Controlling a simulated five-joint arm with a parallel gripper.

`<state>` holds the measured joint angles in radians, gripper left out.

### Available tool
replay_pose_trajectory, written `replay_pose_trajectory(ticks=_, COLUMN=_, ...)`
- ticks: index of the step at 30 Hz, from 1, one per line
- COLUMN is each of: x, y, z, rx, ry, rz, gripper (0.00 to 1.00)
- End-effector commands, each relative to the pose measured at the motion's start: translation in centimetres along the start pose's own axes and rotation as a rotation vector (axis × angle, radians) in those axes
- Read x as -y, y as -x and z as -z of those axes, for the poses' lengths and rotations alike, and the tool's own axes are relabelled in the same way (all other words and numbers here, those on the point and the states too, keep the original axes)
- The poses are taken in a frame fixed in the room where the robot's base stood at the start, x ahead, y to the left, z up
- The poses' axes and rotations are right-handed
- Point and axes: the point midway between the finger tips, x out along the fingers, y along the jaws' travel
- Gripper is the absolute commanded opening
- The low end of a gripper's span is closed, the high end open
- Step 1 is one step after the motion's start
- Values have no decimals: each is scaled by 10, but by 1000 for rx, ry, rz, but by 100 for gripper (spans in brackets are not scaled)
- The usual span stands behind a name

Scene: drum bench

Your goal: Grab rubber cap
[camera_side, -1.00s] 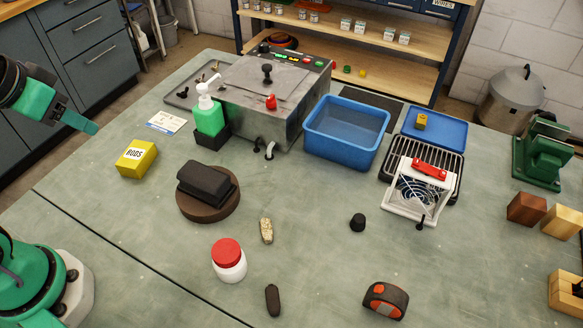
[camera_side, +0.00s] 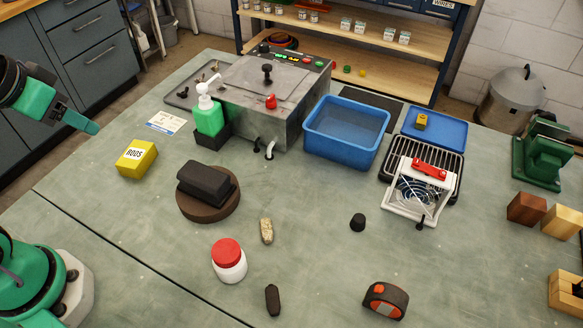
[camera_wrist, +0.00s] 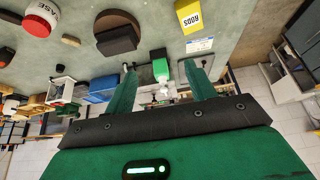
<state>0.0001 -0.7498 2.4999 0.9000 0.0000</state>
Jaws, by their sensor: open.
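A small black rubber cap (camera_side: 358,222) stands on the bench in the side view, right of centre and in front of the white fan unit. A small dark shape that appears to be the cap (camera_wrist: 58,68) shows at the left in the wrist view. My gripper (camera_side: 82,120) is high at the left edge of the side view, far from the cap, and only partly in frame. In the wrist view my gripper (camera_wrist: 160,72) has its two green fingers apart, with nothing between them.
Near the cap are a tan stone-like piece (camera_side: 266,231), a red-lidded jar (camera_side: 229,263), a dark oblong piece (camera_side: 272,300), an orange-black tape measure (camera_side: 385,300) and the fan unit (camera_side: 405,208). A blue tub (camera_side: 347,158) stands behind. The bench around the cap is clear.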

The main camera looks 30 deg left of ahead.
Motion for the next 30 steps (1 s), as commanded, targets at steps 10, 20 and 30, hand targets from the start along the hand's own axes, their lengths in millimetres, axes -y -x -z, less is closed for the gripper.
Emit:
replay_pose_trajectory(ticks=10, x=-11, y=1, z=23, rx=28, ry=-23, rz=-20, gripper=55)
replay_pose_trajectory(ticks=20, x=-48, y=-6, z=82, rx=100, ry=-84, rz=-65, gripper=55)
replay_pose_trajectory(ticks=30, x=-105, y=-30, z=136, rx=179, ry=-152, rz=-102, gripper=55)
